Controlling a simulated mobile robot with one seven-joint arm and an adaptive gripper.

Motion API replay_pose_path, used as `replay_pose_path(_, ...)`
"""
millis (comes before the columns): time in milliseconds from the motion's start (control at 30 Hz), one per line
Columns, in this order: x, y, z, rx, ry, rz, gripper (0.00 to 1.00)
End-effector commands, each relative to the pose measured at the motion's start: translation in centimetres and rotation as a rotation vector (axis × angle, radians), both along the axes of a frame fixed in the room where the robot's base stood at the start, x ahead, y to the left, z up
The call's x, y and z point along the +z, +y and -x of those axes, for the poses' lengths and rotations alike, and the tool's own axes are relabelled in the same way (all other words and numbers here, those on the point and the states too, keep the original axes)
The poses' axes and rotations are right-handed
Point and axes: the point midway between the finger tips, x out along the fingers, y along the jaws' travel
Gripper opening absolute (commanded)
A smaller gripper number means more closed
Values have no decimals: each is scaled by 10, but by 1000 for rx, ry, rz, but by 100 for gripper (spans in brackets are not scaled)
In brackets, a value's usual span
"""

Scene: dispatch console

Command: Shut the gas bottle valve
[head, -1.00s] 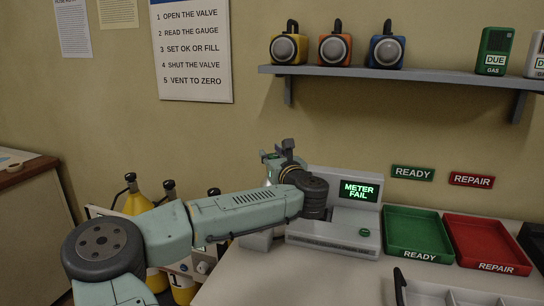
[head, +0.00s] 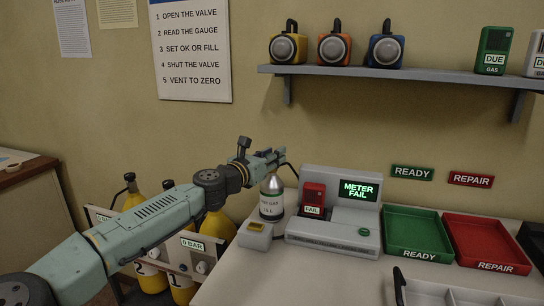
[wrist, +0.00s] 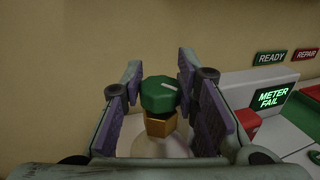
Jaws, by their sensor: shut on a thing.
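The gas bottle (head: 271,206) is small and pale with a printed label, and stands upright on the counter left of the test console. Its valve shows in the wrist view as a green knob (wrist: 158,93) with a white mark, pointing to the upper right, above a brass collar (wrist: 160,124). My gripper (head: 268,158) is at the top of the bottle. In the wrist view my gripper (wrist: 161,98) has its purple pads on either side of the knob, shut on it. In the head view my gripper hides the knob.
The console (head: 340,215) reads METER FAIL, with a red meter (head: 313,199) showing FAIL in it. A small grey box (head: 255,235) sits in front of the bottle. Green (head: 417,250) and red (head: 485,262) trays lie to the right. Yellow cylinders (head: 215,225) stand at left.

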Motion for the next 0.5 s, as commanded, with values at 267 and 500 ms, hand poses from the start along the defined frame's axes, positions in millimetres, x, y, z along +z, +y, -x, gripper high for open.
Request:
replay_pose_path(267, -3, 2, -2, -258, 0, 4, 0)
replay_pose_path(500, -1, 0, -2, -470, 1, 7, 0)
